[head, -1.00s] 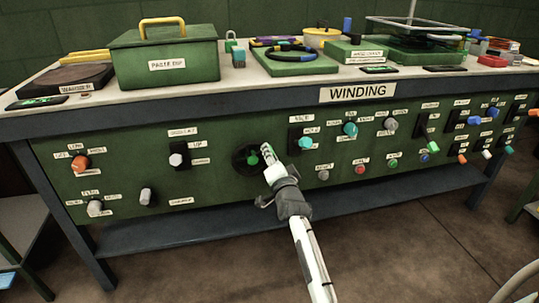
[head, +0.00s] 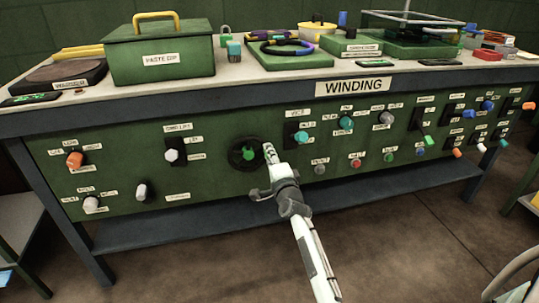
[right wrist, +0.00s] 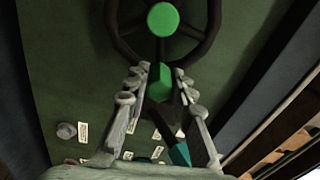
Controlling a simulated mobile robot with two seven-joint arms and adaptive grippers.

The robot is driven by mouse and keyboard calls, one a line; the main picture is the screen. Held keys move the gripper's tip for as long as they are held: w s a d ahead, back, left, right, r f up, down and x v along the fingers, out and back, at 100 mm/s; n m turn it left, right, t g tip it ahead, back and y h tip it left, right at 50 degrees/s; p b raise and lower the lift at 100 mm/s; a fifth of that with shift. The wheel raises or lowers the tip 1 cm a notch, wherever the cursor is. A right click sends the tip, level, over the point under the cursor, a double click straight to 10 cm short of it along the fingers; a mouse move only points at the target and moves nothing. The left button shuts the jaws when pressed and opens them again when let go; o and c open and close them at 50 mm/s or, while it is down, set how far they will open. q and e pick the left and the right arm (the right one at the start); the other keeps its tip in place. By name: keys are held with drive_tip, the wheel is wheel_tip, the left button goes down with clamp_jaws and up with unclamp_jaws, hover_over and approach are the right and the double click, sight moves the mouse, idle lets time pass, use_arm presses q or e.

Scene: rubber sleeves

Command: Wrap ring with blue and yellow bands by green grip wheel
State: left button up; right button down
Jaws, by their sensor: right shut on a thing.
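The ring (head: 287,48) lies on a green block on top of the winding bench and shows dark, blue-purple and yellow stretches. The dark wheel (head: 236,158) with a green hub sits on the bench's green front panel; it also shows in the right wrist view (right wrist: 125,45). My right gripper (head: 269,153) is at the wheel's right side. In the right wrist view its fingers (right wrist: 160,78) are on either side of the wheel's green grip (right wrist: 160,86), shut on it. The grip is mostly hidden in the head view. My left gripper is out of view.
A green lidded box (head: 160,57) with a yellow handle stands on the bench left of the ring. Several coloured knobs and switches surround the wheel, including a teal knob (head: 301,137) to its right. Open floor lies in front.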

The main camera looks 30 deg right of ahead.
drive_tip(key=shift+r, duration=0.15)
drive_tip(key=c, duration=1.3)
unclamp_jaws()
